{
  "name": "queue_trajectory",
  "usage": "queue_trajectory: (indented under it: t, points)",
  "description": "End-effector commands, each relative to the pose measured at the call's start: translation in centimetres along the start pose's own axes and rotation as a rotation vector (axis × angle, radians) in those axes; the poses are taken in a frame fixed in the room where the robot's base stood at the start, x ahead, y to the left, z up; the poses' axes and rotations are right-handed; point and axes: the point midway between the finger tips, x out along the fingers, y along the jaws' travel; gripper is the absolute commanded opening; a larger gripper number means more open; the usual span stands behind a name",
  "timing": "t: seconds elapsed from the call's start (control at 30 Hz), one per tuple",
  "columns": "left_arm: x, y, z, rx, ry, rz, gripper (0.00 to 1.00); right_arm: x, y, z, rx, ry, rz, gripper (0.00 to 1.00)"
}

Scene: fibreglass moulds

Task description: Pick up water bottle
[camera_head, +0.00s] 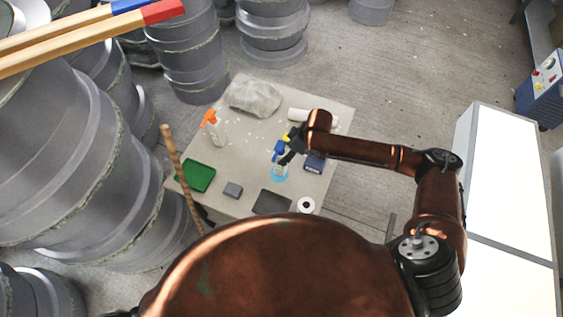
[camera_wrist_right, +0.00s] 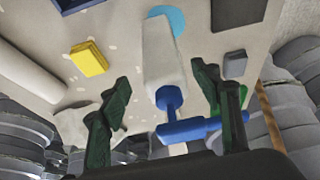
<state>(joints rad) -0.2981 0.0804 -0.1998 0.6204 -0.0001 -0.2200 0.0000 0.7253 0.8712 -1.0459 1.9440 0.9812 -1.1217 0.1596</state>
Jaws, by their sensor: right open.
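The water bottle is a white bottle with a blue trigger head (camera_head: 279,147). It stands on a light-blue disc (camera_head: 279,175) on the table, and the right arm partly hides it in the head view. In the right wrist view, its white body (camera_wrist_right: 164,62) lies between the two dark fingers of my right gripper (camera_wrist_right: 165,88). The right gripper (camera_head: 287,157) is open, with gaps visible on both sides of the bottle. Whether either finger touches it cannot be told. My left gripper is not in view.
The table (camera_head: 250,150) also holds an orange-topped spray bottle (camera_head: 212,128), a green tray (camera_head: 195,176), a grey block (camera_head: 233,189), a dark flat piece (camera_head: 272,202), a white roll (camera_head: 298,114) and a grey cloth (camera_head: 255,98). A yellow sponge (camera_wrist_right: 89,58) lies near the gripper.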

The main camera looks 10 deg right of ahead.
Motion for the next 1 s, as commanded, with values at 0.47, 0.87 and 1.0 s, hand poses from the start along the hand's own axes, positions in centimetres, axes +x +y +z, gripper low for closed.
queue_trajectory:
  t: [0.47,0.87,1.0]
  points:
    - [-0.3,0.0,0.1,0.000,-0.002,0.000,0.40,5.7,-0.5,-0.3,-0.002,-0.001,0.001,0.58]
    - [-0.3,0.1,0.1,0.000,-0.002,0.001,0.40,6.0,-0.5,-0.2,-0.002,0.000,0.002,0.49]
    - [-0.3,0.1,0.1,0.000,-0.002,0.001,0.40,6.0,-0.5,-0.2,-0.002,0.000,0.002,0.39]
